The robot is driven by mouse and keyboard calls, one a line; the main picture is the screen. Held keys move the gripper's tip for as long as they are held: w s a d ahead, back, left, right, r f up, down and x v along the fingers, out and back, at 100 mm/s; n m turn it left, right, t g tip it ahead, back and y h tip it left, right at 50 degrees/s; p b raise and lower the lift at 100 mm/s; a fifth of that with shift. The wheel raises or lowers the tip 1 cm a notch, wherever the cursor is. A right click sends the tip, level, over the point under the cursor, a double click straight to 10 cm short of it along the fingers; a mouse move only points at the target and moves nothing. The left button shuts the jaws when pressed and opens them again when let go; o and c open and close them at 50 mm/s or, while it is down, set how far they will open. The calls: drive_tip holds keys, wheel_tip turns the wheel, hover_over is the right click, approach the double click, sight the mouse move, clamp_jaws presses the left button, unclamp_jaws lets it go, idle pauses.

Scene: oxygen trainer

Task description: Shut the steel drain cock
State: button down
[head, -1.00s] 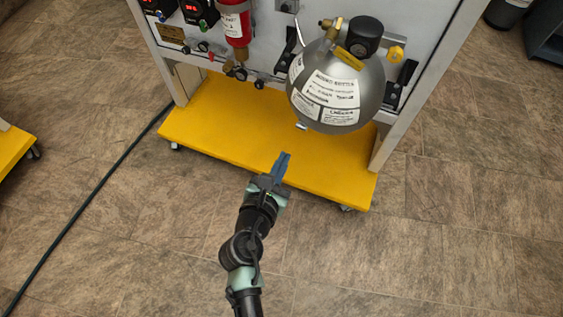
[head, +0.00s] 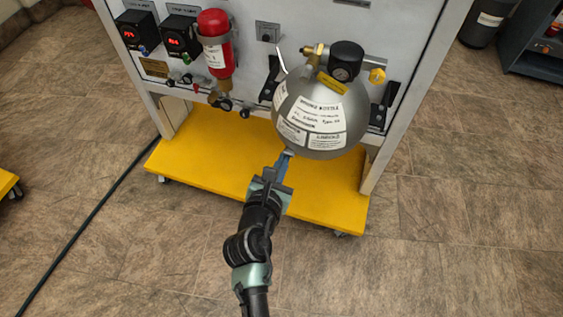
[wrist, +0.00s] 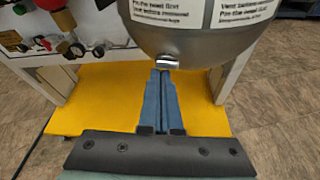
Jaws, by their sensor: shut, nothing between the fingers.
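The steel drain cock (wrist: 168,62) is a small bright metal piece at the underside of the round grey bottle (head: 322,118). In the wrist view it sits just beyond my fingertips. In the head view it is mostly hidden at the bottle's lower left, where the fingertips meet it. My gripper (head: 286,156) has blue fingers that are pressed together with nothing between them. It also shows in the wrist view (wrist: 161,74), pointing at the cock from below. I cannot tell whether the tips touch the cock.
The bottle hangs on a grey panel (head: 245,60) with a red cylinder (head: 216,55), small black knobs and two red displays. A yellow base board (head: 205,170) lies below, on castors. A frame post (head: 410,90) stands to the right. A dark cable crosses the floor at left.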

drive_tip(key=shift+r+p, duration=0.2)
drive_tip(key=shift+p, duration=0.25)
